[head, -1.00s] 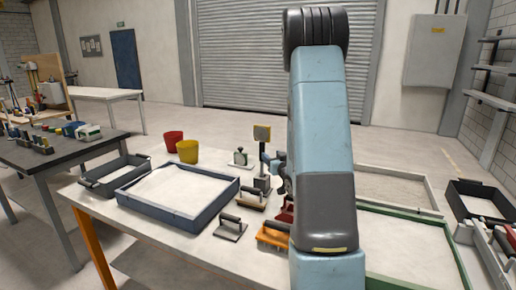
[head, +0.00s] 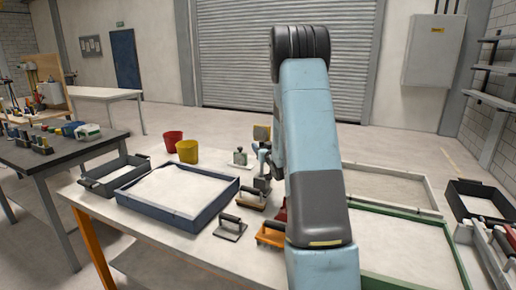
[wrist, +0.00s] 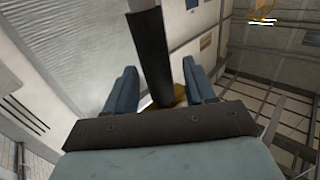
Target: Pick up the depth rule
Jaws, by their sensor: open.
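I cannot tell for sure which thing is the depth rule. My gripper is mostly behind my arm in the head view; a blue-grey finger shows close to the stand. In the wrist view my gripper (wrist: 163,85) is open, its two blue fingers apart. A dark bar (wrist: 153,55) with a pale upper end shows between them, and a yellow patch (wrist: 179,93) lies behind it. Contact is not visible.
A blue-rimmed sand tray (head: 205,217) is left of the stand, with hand tools (head: 231,228) in front. Red (head: 173,140) and yellow (head: 187,151) cups stand behind. A green-framed sand tray (head: 455,262) is right of my arm.

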